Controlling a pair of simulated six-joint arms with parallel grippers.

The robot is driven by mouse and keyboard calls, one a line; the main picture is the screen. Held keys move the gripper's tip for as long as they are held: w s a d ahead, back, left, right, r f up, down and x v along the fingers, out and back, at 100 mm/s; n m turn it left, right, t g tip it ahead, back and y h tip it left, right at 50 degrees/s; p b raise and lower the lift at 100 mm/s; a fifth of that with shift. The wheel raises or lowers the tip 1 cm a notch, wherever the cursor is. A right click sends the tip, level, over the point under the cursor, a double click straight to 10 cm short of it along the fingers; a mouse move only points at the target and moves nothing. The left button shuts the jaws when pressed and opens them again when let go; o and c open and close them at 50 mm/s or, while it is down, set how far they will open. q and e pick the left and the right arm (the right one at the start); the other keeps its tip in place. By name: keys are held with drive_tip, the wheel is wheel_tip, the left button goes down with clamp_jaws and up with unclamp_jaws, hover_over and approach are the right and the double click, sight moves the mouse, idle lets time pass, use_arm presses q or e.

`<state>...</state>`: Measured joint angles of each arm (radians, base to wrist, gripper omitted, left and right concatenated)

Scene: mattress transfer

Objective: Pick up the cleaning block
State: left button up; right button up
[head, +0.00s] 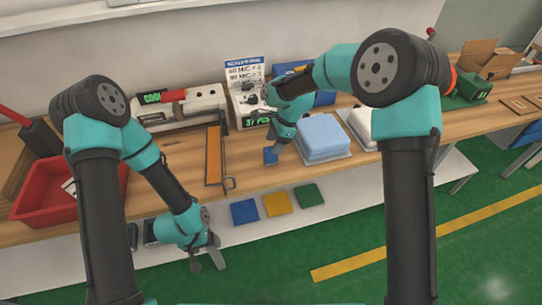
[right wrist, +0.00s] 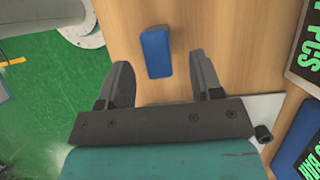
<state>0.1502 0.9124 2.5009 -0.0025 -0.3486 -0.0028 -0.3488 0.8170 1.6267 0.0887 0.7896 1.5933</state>
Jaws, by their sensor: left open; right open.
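The cleaning block, a small blue block (head: 270,155), lies on the wooden table left of the light-blue pad stack. It also shows in the right wrist view as a blue block (right wrist: 156,52) on the wood. My right gripper (head: 280,142) is above and near it. In the right wrist view the right gripper (right wrist: 160,66) is open, with the block just beyond and between its fingertips, apparently not gripped. My left gripper (head: 208,258) is open and empty, low in front of the table edge.
The light-blue pad stack (head: 322,135) stands close right of the block. An orange-topped frame (head: 214,155) lies to the left, a red bin (head: 45,192) further left. Display devices (head: 250,105) stand behind. Blue, yellow and green squares (head: 277,204) show below the table edge.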

sight(269, 153)
drive_tip(key=shift+x, duration=2.6)
drive_tip(key=shift+s, duration=0.2)
drive_tip(key=c, duration=1.1)
drive_tip(key=shift+r, duration=0.1)
